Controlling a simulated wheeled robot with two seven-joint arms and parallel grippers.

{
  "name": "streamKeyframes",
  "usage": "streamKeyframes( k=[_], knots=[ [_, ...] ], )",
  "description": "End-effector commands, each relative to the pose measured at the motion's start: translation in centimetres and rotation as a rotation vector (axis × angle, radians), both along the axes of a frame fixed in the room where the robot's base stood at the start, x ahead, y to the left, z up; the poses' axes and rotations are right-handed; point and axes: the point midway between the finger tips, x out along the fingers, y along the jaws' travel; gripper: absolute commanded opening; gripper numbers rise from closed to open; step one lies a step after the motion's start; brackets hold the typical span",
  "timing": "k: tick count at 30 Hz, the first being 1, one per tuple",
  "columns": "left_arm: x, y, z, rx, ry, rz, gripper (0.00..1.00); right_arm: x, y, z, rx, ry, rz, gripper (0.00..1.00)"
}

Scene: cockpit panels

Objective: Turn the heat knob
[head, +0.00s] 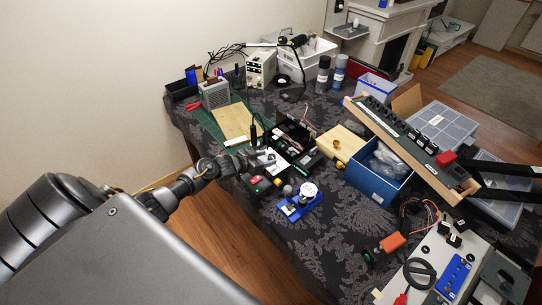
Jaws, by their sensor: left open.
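My left gripper (264,159) reaches in from the left over the near-left edge of the table. Its small fingers are apart and look empty. They are beside a black open panel box (292,137); touching or apart cannot be told. A blue panel (300,205) with a round white-topped knob (308,189) stands to the right of and nearer than the gripper. A small dark box with a red part (262,184) lies just below the gripper. Labels are too small to read, so I cannot tell which knob is the heat knob.
A long tilted switch panel (410,143) rests by a blue bin (368,190) at the right. A light grey panel (432,268) with a black ring handle is at the lower right. Boards, a power supply (261,66) and bottles stand behind. Patterned cloth at the front middle is clear.

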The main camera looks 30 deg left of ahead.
Motion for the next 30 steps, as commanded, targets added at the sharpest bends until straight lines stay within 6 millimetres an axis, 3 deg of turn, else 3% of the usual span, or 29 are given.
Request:
streamKeyframes(
  k=[9,20,30],
  knots=[
    [2.9,-0.8,-1.3,0.001,0.000,0.002,0.51,0.1,-0.1,0.1,-0.002,-0.001,0.001,0.36],
    [3.2,-0.9,-1.4,0.001,0.000,0.002,0.50,0.1,-0.1,0.1,-0.002,-0.001,0.001,0.36],
    [3.1,-0.8,-1.4,0.001,0.000,0.002,0.07,0.1,-0.1,0.1,-0.002,-0.001,0.001,0.36]
  ],
)
